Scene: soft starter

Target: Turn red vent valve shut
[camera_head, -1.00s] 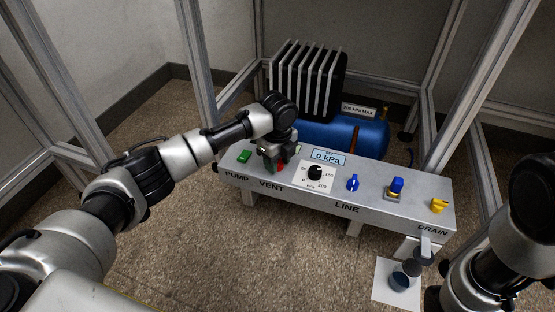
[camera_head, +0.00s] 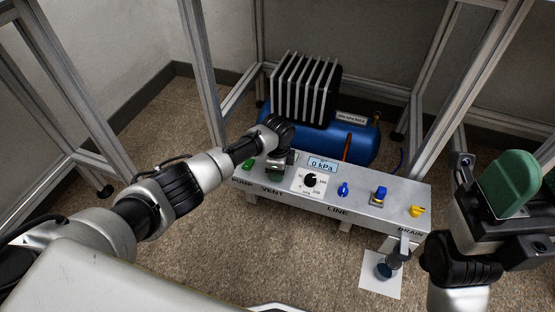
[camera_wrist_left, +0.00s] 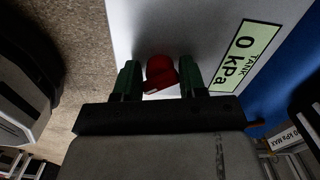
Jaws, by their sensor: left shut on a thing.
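The red vent valve (camera_wrist_left: 160,70) is a red knob on the grey panel, seen between the green fingers in the left wrist view. My left gripper (camera_wrist_left: 157,78) is shut on it, one finger on each side. In the head view my left gripper (camera_head: 279,172) reaches down over the panel (camera_head: 390,200) above the VENT label, and it hides the red knob there. My right gripper (camera_head: 525,185) is raised at the right edge, well away from the panel, partly cut off. Its green pads show, but its opening is unclear.
A green PUMP switch (camera_head: 249,165) lies just left of my left gripper. A black dial (camera_head: 310,180), a blue LINE knob (camera_head: 343,189) and a yellow DRAIN valve (camera_head: 417,211) are to the right. The display (camera_head: 322,164) reads 0 kPa. A blue tank (camera_head: 350,141) stands behind.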

